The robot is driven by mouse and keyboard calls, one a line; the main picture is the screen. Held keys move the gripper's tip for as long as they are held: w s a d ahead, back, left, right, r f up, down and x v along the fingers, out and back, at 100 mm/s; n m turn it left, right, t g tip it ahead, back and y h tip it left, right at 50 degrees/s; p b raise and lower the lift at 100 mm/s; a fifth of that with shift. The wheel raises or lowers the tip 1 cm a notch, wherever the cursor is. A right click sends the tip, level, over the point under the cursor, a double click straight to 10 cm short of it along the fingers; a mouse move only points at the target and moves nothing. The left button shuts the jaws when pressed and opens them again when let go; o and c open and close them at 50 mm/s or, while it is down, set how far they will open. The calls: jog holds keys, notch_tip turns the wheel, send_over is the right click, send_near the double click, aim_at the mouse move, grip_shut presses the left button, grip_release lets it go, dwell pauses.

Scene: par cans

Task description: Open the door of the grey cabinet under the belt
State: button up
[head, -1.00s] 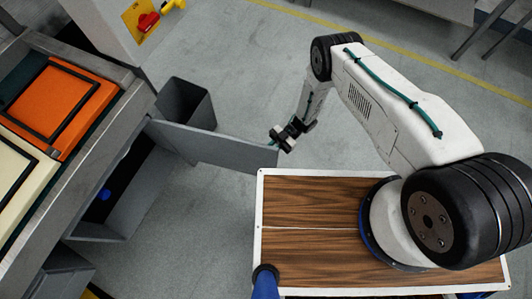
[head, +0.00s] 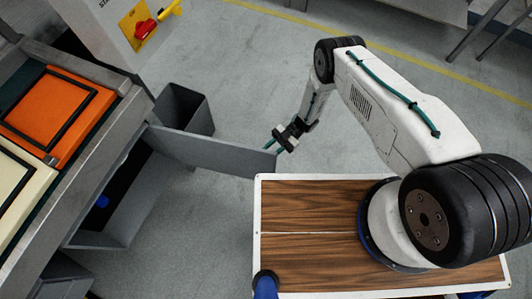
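The grey cabinet (head: 112,236) stands under the belt at the left. Its grey door (head: 215,154) is swung wide open and sticks out to the right over the floor. A blue thing (head: 102,201) shows inside the dark opening. My gripper (head: 281,139) is at the far right end of the door, just past its free edge. The fingers are small and partly hidden by the wrist, so I cannot tell whether they touch the door or are closed.
The belt carries an orange tray (head: 55,118) and a cream tray (head: 14,190). A dark grey bin (head: 187,108) stands behind the door. A post with a red switch (head: 146,25) rises at the upper left. Open floor (head: 250,80) lies beyond the door.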

jog(key=v, duration=0.5)
jog(key=shift+w+d, duration=0.25)
jog(key=shift+d, duration=0.05)
